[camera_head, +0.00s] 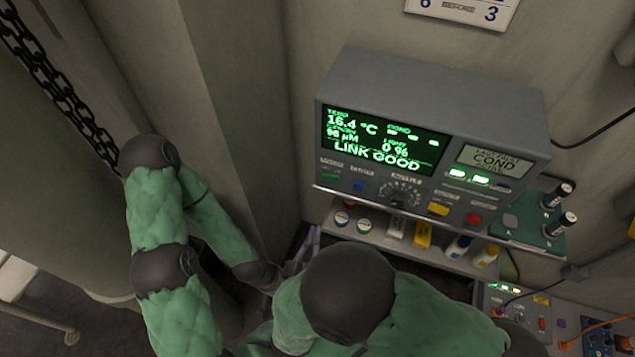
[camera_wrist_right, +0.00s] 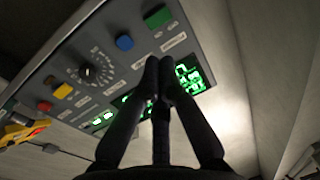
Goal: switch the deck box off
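The deck box (camera_head: 435,90) is a grey unit by the wall in the head view. Its green display (camera_head: 380,143) is lit and reads LINK GOOD. Along its lower face are a green button (camera_head: 331,178), a blue button (camera_head: 359,187), a dial (camera_head: 398,195), a yellow button (camera_head: 437,209) and a red button (camera_head: 473,219). The right wrist view shows this face turned over, with my right gripper (camera_wrist_right: 160,68) before it, fingertips together and nothing visible between them. Its tips overlap the display, below the green button (camera_wrist_right: 158,17). I cannot make out my left gripper.
A shelf (camera_head: 390,240) with small bottles and yellow and white items lies under the box. A green holder (camera_head: 530,235) with two black-handled tools stands at its right. Another panel with cables is at lower right. A chain (camera_head: 50,75) hangs at upper left.

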